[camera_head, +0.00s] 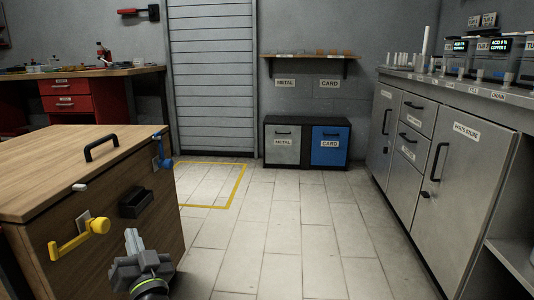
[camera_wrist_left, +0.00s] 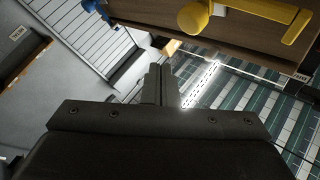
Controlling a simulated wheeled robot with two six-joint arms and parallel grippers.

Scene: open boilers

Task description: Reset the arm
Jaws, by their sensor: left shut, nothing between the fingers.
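My left gripper (camera_head: 133,240) is low in the head view, in front of the wooden cabinet (camera_head: 160,225). Its fingers are shut with nothing between them, and they also show together in the left wrist view (camera_wrist_left: 160,80). The gripper is apart from the yellow handle (camera_head: 78,238) on the cabinet's front, just to the right of and below it. In the left wrist view the yellow handle (camera_wrist_left: 235,18) is at the top. My right gripper is in neither view.
A black handle (camera_head: 101,146) is on the cabinet top; a blue handle (camera_head: 162,152) is at its far corner. Grey cupboards (camera_head: 440,155) line the right side. Metal and card bins (camera_head: 306,142) stand at the back. The tiled floor (camera_head: 290,235) between is clear.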

